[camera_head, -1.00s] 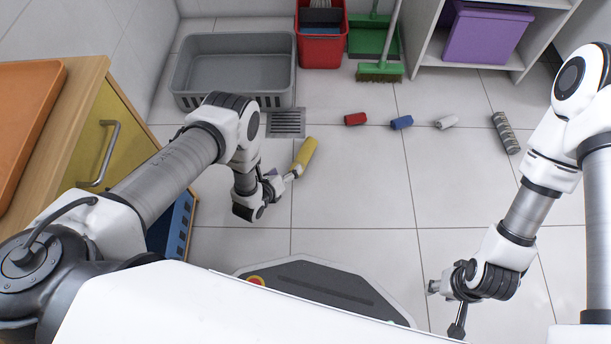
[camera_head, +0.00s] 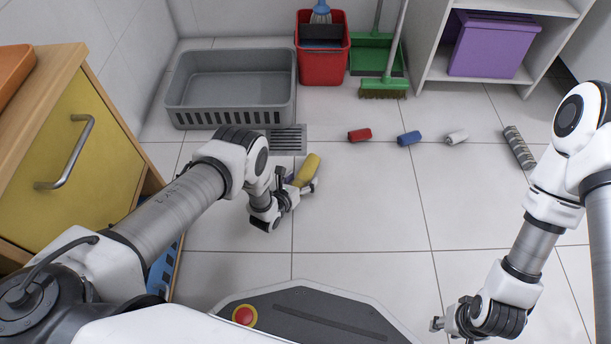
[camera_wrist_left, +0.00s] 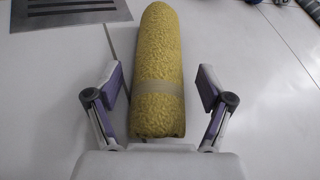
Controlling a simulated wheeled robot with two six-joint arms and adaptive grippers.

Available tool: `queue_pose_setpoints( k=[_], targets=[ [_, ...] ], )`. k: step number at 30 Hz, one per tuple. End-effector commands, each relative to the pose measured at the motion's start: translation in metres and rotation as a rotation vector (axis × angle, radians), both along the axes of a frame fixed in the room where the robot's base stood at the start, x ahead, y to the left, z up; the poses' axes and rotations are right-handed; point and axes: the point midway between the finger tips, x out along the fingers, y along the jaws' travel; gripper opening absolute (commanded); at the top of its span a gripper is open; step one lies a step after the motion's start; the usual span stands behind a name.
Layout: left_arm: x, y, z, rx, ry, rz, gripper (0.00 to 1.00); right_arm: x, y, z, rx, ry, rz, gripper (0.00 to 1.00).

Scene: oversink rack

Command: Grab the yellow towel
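The yellow towel (camera_head: 307,169) is a tight roll with a pale band, lying on the tiled floor near the drain. In the left wrist view the towel (camera_wrist_left: 157,65) lies lengthwise between the fingers. My left gripper (camera_head: 299,187) is low over the towel's near end. In the left wrist view this gripper (camera_wrist_left: 161,88) is open, with a finger on each side and a visible gap to the roll on both sides.
Red (camera_head: 360,135), blue (camera_head: 409,138), white (camera_head: 456,137) and grey (camera_head: 519,148) rolls lie to the right on the floor. A grey basin (camera_head: 232,117) stands behind the drain grate (camera_head: 288,139). A yellow-fronted cabinet (camera_head: 75,150) stands at left. The middle floor is clear.

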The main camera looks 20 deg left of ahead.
Motion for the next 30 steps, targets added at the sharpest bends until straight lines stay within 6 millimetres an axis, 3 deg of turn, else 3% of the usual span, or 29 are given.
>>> queue_pose_setpoints(
  k=[1, 3, 4, 17, 26, 30],
  targets=[
    [0.0, 0.0, 0.0, 0.0, 0.0, 0.0, 0.54, 0.0, 0.0, 0.0, 0.0, 0.0, 0.0, 0.4],
    [0.0, 0.0, 0.0, 0.0, 0.0, 0.0, 0.29, 0.0, 0.0, 0.0, 0.0, 0.0, 0.0, 0.4],
    [0.0, 0.0, 0.0, 0.0, 0.0, 0.0, 0.22, 0.0, 0.0, 0.0, 0.0, 0.001, 0.0, 0.4],
    [-0.001, 0.0, 0.005, 0.0, 0.001, 0.001, 0.21, -0.001, 0.0, 0.004, 0.0, 0.002, 0.001, 0.4],
    [0.0, 0.0, 0.044, -0.001, -0.001, 0.001, 0.21, -0.002, 0.001, 0.037, 0.001, 0.005, 0.007, 0.4],
    [-0.002, -0.031, 0.042, -0.003, 0.0, -0.002, 0.21, -0.003, 0.001, 0.042, 0.001, 0.007, 0.009, 0.4]
  ],
)
